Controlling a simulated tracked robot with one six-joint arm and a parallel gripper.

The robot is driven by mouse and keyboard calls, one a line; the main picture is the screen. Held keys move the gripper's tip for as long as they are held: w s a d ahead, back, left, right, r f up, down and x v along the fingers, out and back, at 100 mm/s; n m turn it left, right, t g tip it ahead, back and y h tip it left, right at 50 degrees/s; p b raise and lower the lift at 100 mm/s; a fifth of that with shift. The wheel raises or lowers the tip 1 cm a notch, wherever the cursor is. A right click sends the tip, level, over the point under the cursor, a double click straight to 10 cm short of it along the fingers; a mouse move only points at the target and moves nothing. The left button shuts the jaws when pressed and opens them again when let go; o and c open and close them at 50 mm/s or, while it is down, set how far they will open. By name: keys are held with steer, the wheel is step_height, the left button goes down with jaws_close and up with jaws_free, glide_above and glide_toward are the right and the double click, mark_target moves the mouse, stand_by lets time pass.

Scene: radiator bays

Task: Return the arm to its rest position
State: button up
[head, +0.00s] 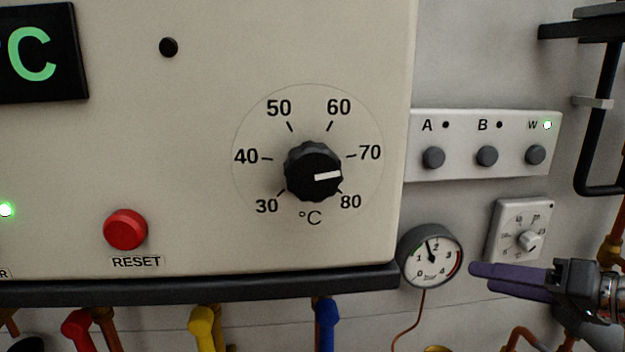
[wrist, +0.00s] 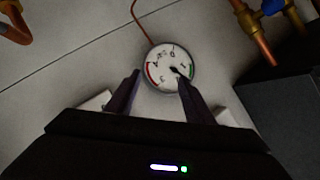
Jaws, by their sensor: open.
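My gripper (head: 510,277) shows at the lower right of the head view, its purple fingers pointing left, just right of the round pressure gauge (head: 430,257). In the wrist view my gripper (wrist: 161,85) is open and empty, its two dark fingers apart. The gauge (wrist: 170,68) shows between and beyond the fingertips there. I cannot tell the exact distance between them. Part of my arm runs off the right edge of the head view.
A boiler panel (head: 200,130) with a black temperature knob (head: 314,172) and a red reset button (head: 125,229) fills the left. A button strip (head: 485,145) and a small white dial (head: 521,233) are on the wall above my gripper. Coloured valves and copper pipes run below.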

steer(key=s+a+f+m+g+h, duration=0.1)
steer(key=a+f+g, duration=0.15)
steer(key=a, duration=0.35)
steer(key=s+a+f+g, duration=0.1)
steer(key=a+f+g, duration=0.15)
steer(key=a, duration=0.25)
steer(key=s+a+f+n+g+h, duration=0.1)
steer(key=s+a+f+n+h, duration=0.3)
steer(key=s+a+f+h, duration=0.2)
steer(key=shift+s+a+f, duration=0.65)
steer(key=shift+s+f, duration=0.65)
steer(key=shift+f, duration=0.2)
steer(key=c, duration=0.3)
steer(key=shift+c, duration=0.6)
